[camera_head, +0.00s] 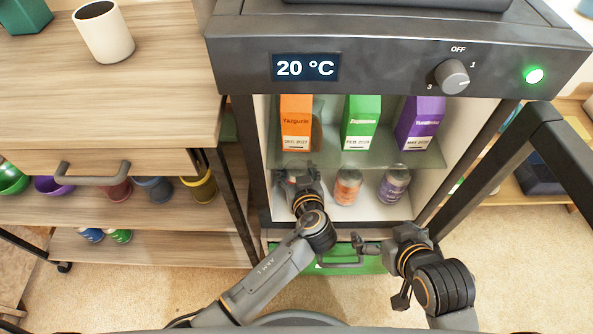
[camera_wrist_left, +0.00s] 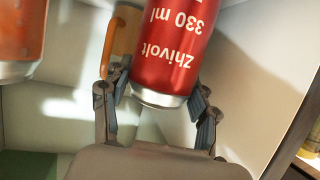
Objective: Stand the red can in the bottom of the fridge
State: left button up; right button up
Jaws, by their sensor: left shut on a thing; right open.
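The red can (camera_wrist_left: 168,45), marked Zhivolt 330 ml, sits between the fingers of my left gripper (camera_wrist_left: 155,95), which is shut on it. Its lettering is upside down in the left wrist view. In the head view my left gripper (camera_head: 300,178) reaches into the lower left of the open fridge (camera_head: 380,88) and mostly hides the can. I cannot tell whether the can touches the fridge bottom (camera_head: 345,212). My right gripper (camera_head: 366,244) is open and empty, outside and below the fridge's front edge.
An orange can (camera_head: 347,187) and a purple can (camera_head: 393,186) stand on the fridge bottom, right of my left gripper. Orange (camera_head: 296,122), green (camera_head: 361,124) and purple (camera_head: 418,124) cartons stand on the shelf above. The fridge door (camera_head: 500,160) is open at right.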

jog(key=shift+w+r, duration=0.15)
jog(key=shift+w, duration=0.1)
pick_arm(q)
jog(key=o, duration=1.5)
jog(key=shift+c, duration=0.2)
pick_arm(e)
jog(key=shift+a+r, duration=0.1)
pick_arm(q)
jog(key=p+v, duration=0.2)
jog(key=v, duration=1)
pick_arm(e)
jog(key=s+d+f+g, duration=0.1)
jog(key=s+g, duration=0.1)
jog(key=s, duration=0.2)
jog(key=s+d+f+g+h, duration=0.1)
jog(key=s+d+f+g, duration=0.1)
jog(key=s, duration=0.3)
jog(key=shift+s+f+g, duration=0.25)
jog(key=shift+f+g, duration=0.05)
jog(key=shift+g, duration=0.2)
pick_arm(q)
jog(key=shift+r, duration=0.1)
